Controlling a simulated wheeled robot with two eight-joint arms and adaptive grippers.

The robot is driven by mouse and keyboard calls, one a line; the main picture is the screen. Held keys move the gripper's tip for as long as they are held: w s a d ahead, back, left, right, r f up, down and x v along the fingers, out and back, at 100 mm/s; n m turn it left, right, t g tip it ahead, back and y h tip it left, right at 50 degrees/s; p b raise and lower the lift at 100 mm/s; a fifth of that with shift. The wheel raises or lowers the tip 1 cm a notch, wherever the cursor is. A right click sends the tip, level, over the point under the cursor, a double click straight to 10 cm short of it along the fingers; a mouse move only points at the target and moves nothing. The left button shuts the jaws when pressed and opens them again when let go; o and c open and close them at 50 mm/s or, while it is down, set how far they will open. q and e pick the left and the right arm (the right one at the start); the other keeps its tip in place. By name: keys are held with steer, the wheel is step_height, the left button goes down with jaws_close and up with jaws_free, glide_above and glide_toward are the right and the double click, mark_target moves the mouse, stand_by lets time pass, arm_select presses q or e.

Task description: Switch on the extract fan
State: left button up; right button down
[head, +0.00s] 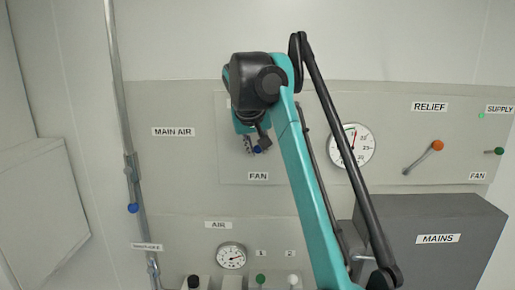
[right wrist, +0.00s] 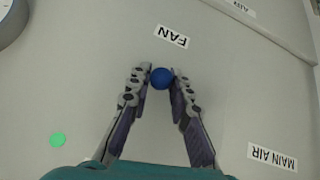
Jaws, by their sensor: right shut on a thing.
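The fan control is a small blue knob (head: 257,149) just above a FAN label (head: 258,176) on the grey wall panel. In the right wrist view the round blue knob (right wrist: 161,78) sits between my fingertips, beside the upside-down FAN label (right wrist: 172,36). My right gripper (head: 254,146) is shut on this knob, with a finger touching it on each side. Its lever is hidden by the gripper and arm in the head view. A green lit lamp (right wrist: 57,139) shows on the panel in the right wrist view. My left gripper is not in view.
A round gauge (head: 352,146) is right of my arm. Farther right are an orange-knobbed RELIEF lever (head: 437,146) and a green-knobbed lever (head: 499,151) above another FAN label. A grey MAINS box (head: 440,262) juts out below. A pipe with a blue handle (head: 133,208) runs at left.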

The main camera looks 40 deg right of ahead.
steer(key=c, duration=1.4)
jaws_free()
steer(key=s+a+r, duration=0.4)
steer(key=s+a, duration=0.6)
steer(key=a, duration=0.1)
steer(key=shift+a, duration=0.15)
steer(key=shift+s+f, duration=0.1)
steer(key=shift+f, duration=0.05)
